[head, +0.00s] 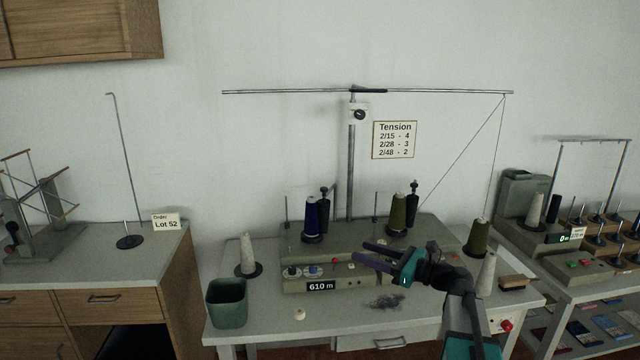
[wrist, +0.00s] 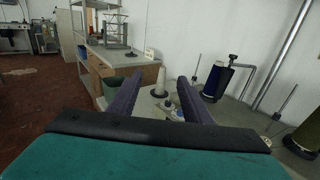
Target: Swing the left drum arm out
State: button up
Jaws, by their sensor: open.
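The winding machine (head: 330,277) stands on the table with a "610 m" display. At its left head a navy cone (head: 311,218) touches or nearly touches a dark drum on the left drum arm (head: 325,200). The wrist view also shows the navy cone (wrist: 213,82) and the left drum arm (wrist: 238,66), both right of my fingers. At the right head, an olive cone (head: 397,213) stands beside the right drum arm (head: 413,197). My gripper (head: 362,251) is open and empty, in front of the machine and right of the left head. Its fingers point left.
A white cone (head: 247,252) stands left of the machine, with a green bin (head: 227,306) at the table's left front. A post (head: 350,170) rises behind the machine to a crossbar. An olive cone (head: 478,238) and a white cone (head: 486,272) stand at right.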

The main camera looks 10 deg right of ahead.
aim_at(323, 205)
jog(key=i, duration=1.25)
jog(key=u, duration=0.05)
